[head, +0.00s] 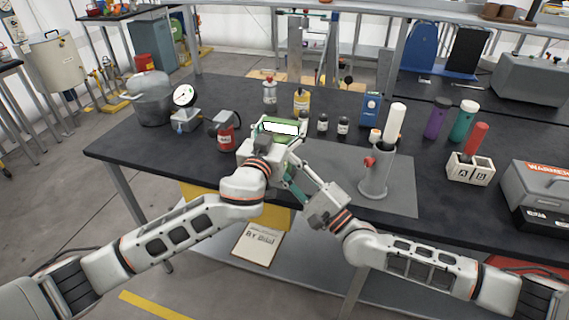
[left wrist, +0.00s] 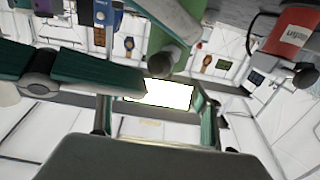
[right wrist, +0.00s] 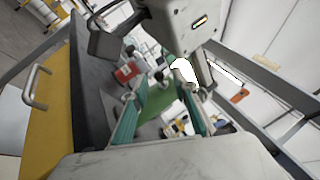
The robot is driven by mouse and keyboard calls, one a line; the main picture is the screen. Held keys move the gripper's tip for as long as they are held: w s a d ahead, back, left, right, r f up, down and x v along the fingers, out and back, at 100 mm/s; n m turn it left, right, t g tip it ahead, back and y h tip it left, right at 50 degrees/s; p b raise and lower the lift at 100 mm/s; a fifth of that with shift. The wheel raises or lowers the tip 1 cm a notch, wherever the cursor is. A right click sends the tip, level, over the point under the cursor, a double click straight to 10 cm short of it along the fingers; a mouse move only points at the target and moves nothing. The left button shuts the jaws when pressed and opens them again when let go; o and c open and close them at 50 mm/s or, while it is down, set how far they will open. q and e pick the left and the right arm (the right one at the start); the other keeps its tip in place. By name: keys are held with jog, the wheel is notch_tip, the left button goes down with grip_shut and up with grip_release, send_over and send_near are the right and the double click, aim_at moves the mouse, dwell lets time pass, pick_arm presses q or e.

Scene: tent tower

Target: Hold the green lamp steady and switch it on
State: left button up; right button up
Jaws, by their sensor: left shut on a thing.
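The green lamp (head: 264,125) is in the head view above the table's front part, its panel (head: 283,128) bright white. The bright panel also shows in the left wrist view (left wrist: 165,94) and the right wrist view (right wrist: 185,71). My left gripper (head: 268,142) is shut on the lamp; its fingers are mostly hidden in the head view. My right gripper (head: 291,184) is just below and right of the lamp, its teal fingers apart. In the right wrist view a green surface (right wrist: 155,106) shows between these fingers; I cannot tell whether they touch it.
A grey stand (head: 374,178) with a white cylinder stands on a grey mat right of my grippers. A red container (head: 227,132), a gauge (head: 184,97) and a pot (head: 150,100) stand left. Bottles and a blue box (head: 371,107) stand behind. The right holds a holder marked A and B (head: 470,171).

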jog(key=v, duration=1.1)
jog(key=shift+d, duration=0.15)
jog(key=shift+s, duration=0.15)
